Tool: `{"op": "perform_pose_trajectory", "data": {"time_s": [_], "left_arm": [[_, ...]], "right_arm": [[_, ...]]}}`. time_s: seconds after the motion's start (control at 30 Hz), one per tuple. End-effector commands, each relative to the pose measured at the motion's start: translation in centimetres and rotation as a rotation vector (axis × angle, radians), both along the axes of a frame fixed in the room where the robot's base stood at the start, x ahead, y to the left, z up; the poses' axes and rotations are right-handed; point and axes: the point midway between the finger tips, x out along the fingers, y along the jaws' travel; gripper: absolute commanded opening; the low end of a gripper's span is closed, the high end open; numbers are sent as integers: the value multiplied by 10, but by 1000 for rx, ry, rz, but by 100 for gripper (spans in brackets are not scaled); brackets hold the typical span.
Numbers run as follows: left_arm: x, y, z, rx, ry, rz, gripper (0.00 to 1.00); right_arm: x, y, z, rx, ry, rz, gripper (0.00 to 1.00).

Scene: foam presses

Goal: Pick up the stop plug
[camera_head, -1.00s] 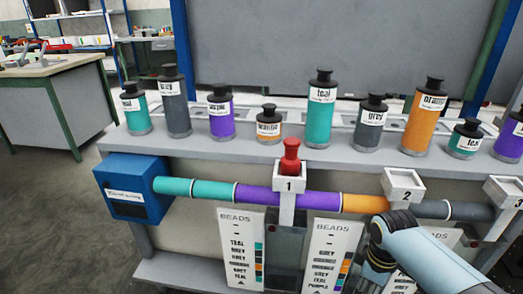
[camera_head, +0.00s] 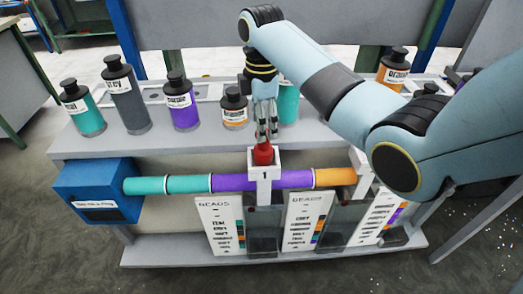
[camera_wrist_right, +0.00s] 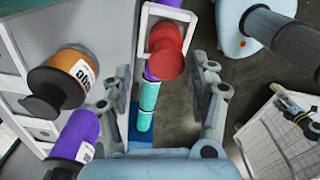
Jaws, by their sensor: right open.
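The red stop plug (camera_head: 263,154) stands upright in the white holder marked 1 (camera_head: 264,172) on the coloured pipe. In the right wrist view the plug (camera_wrist_right: 167,52) shows from above, inside the square white frame (camera_wrist_right: 145,17). My right gripper (camera_head: 265,137) comes down over the plug from above, at its top. In the right wrist view its open fingers (camera_wrist_right: 168,85) stand to either side, with the plug just beyond the gap between them. Whether they touch it cannot be told. My left gripper is not in view.
The pipe (camera_head: 235,181) of teal, purple and orange lengths runs from a blue box (camera_head: 98,192) at left. Bottles, including an orange-labelled one (camera_head: 234,108) and a purple one (camera_head: 180,104), stand on the shelf close to my right gripper. Bead list cards (camera_head: 220,226) hang below.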

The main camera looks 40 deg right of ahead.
Motion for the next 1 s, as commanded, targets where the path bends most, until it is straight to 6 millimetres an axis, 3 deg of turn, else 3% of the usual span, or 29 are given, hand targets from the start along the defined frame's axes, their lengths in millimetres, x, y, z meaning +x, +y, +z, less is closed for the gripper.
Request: {"op": "perform_pose_trajectory", "data": {"time_s": [0.33,0.63,1.0], "left_arm": [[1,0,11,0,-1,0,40],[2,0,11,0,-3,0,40],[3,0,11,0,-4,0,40]], "right_arm": [[-8,1,-46,0,2,0,60],[-8,1,-53,0,-1,-1,60],[-8,1,-53,0,-1,-1,13]]}}
